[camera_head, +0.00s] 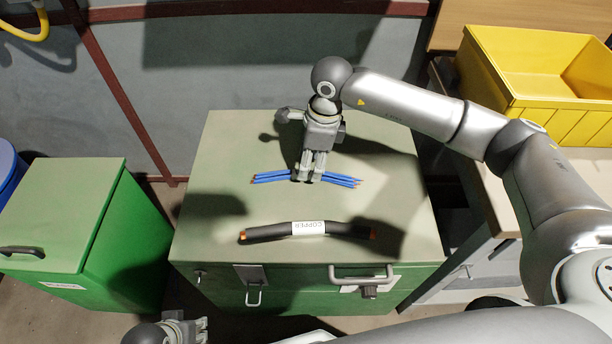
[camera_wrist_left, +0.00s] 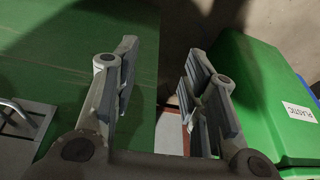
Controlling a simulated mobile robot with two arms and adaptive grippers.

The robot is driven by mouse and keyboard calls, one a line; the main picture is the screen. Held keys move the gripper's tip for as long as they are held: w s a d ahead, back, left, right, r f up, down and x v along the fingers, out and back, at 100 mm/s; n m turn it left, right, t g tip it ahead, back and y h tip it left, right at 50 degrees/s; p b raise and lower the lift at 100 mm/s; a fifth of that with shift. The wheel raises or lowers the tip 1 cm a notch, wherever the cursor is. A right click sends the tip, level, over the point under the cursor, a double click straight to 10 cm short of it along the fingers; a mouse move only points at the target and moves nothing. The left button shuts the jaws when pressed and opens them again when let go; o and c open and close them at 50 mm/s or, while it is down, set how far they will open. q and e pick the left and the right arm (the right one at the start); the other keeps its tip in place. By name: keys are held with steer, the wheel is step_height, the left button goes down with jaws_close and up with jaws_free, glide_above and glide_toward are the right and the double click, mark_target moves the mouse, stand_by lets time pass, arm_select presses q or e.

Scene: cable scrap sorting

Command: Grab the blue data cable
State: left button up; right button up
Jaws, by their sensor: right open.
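The blue data cable (camera_head: 340,180), a bundle of blue strands with copper-coloured ends, lies across the middle of the green cabinet top. My right gripper (camera_head: 310,177) points down over its middle, with its fingers open at the cable and hiding that part. Whether the fingers touch the cable cannot be told. My left gripper (camera_head: 190,329) is at the bottom edge of the head view, in front of the cabinet and away from the cable. In the left wrist view its fingers (camera_wrist_left: 160,58) are apart with nothing between them.
A black cable (camera_head: 270,231) with a white COPPER label lies nearer the front of the green cabinet top (camera_head: 225,150). A green bin (camera_head: 60,205) stands left; its PLASTIC label shows in the left wrist view. A yellow crate (camera_head: 530,45) stands at the back right.

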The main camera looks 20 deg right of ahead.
steer(key=f, duration=0.3)
steer(key=shift+w+a+f, duration=0.25)
steer(key=shift+a+f, duration=0.1)
steer(key=shift+f, duration=0.05)
arm_select(q)
steer(key=shift+v, duration=1.05)
steer(key=shift+w, duration=0.2)
arm_select(e)
jaws_close()
